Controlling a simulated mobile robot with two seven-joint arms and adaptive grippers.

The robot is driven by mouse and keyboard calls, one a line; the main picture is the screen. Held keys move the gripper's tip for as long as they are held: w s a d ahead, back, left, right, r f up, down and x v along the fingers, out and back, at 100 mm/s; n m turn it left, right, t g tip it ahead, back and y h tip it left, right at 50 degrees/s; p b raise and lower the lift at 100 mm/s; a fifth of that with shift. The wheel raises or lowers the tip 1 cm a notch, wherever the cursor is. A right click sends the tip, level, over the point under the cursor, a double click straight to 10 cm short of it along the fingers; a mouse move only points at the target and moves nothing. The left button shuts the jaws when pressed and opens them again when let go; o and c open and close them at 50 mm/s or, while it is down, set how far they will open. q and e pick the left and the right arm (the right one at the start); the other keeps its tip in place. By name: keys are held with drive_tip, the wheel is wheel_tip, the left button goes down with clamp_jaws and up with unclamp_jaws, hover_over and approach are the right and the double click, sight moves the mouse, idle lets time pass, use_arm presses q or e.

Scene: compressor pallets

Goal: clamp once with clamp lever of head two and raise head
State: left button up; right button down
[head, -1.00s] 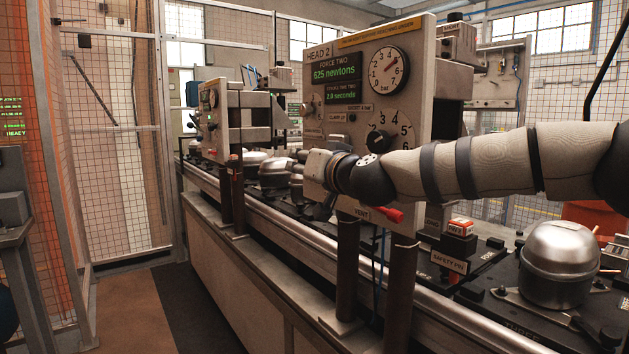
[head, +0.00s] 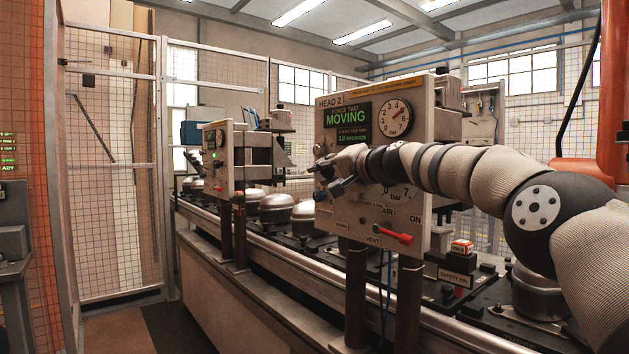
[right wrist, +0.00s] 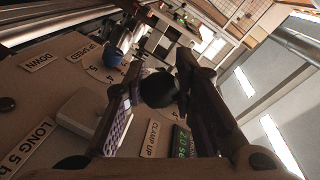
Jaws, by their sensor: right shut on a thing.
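The head two panel (head: 350,215) stands upright in the head view, with its green display (head: 347,117) reading "MOVING" and a round gauge (head: 396,118) beside it. My right gripper (head: 323,172) is at the panel's left side, below the display. In the right wrist view, my right gripper (right wrist: 158,72) is shut on a black rounded knob (right wrist: 158,88), apparently that of the clamp lever, near a "CLAMP UP" label (right wrist: 153,138). The lever's shaft is hidden. My right forearm covers part of the panel's dial. My left gripper is not in view.
A red-handled lever (head: 390,238) sits low on the panel by "VENT" and "ON". A safety pin box (head: 456,274) and a silver compressor (head: 538,295) stand to the right. Another head's panel (head: 217,160) and several compressors stand further left. Mesh fencing (head: 115,190) encloses the left.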

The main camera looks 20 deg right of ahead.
sight(333, 172)
drive_tip(key=shift+d+r, duration=0.25)
drive_tip(key=shift+r, duration=0.05)
drive_tip(key=c, duration=1.4)
unclamp_jaws()
drive_tip(key=shift+c, duration=0.2)
drive_tip(key=shift+o, duration=0.7)
drive_tip(key=shift+d+f, duration=0.1)
drive_tip(key=shift+f, duration=0.05)
drive_tip(key=v, duration=0.7)
drive_tip(key=shift+s, duration=0.25)
